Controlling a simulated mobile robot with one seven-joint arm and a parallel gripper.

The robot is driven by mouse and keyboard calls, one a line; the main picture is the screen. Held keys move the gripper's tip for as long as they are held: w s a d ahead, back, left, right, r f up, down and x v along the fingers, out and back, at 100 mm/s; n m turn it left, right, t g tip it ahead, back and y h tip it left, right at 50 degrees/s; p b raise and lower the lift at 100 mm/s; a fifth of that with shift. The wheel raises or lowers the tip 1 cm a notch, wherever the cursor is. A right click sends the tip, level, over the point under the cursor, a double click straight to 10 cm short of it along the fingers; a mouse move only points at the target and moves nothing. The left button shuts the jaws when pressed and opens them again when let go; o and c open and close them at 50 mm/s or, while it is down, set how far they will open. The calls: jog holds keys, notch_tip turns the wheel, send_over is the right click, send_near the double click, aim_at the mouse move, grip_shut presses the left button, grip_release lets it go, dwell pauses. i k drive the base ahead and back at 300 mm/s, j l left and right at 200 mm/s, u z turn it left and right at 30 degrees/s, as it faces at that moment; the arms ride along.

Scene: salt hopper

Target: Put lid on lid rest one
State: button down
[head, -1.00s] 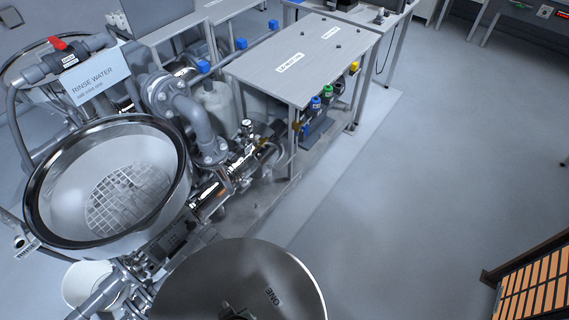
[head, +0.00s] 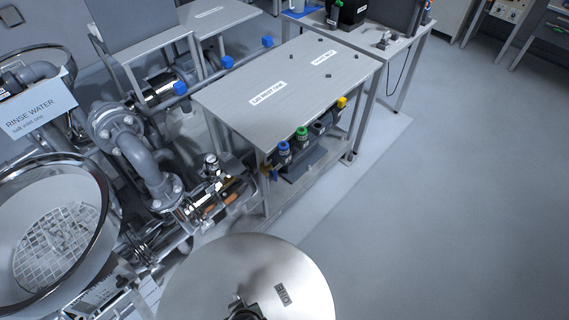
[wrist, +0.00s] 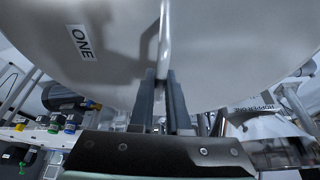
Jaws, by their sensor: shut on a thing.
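The lid (head: 215,270) is a large round metal disc marked ONE at the bottom middle of the head view. In the wrist view the lid (wrist: 220,60) fills the upper part. My gripper (wrist: 160,80) is shut on the lid's upright handle and holds the lid up in front of my body. In the head view the gripper is mostly cut off at the bottom edge. Lid rest one is a labelled grey table top (head: 235,95) beyond the lid, flat and clear apart from small dark pegs. The lid is apart from it.
The open hopper (head: 85,215) with a grid inside stands at left, beside grey pipes (head: 150,165) and a rinse water sign (head: 38,105). The floor (head: 450,200) at right is free.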

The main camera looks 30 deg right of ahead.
aim_at(268, 92)
jog(key=i+l, duration=0.1)
jog(key=l, duration=0.45)
jog(key=i+l, duration=0.1)
jog(key=l, duration=0.45)
jog(key=i+l, duration=0.1)
jog(key=l, duration=0.45)
